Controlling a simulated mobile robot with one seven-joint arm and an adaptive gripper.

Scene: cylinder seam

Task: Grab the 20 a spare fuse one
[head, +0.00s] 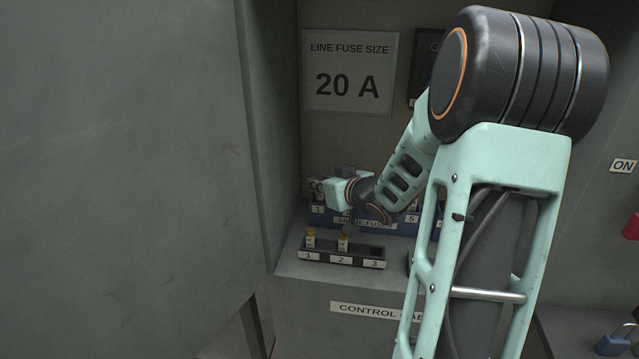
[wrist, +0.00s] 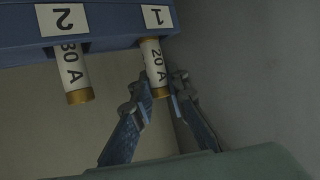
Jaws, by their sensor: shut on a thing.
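The 20 A fuse (wrist: 156,66), a white tube with a brass cap, shows in the wrist view at the place labelled 1 of the blue rack (wrist: 110,32). My gripper (wrist: 161,84) has its two fingers on either side of this fuse near its cap and is shut on it. The fuse's other end meets the rack edge; I cannot tell how deep it sits. In the head view my gripper (head: 338,194) is at the left end of the blue spare-fuse rack (head: 378,228), its fingers hidden.
A 30 A fuse (wrist: 73,75) stands beside it at place 2. A dark holder (head: 325,256) in front has fuses at 1 and 2, and place 3 is empty. A sign (head: 350,72) reads LINE FUSE SIZE 20 A. A cabinet wall (wrist: 245,75) is close on the right.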

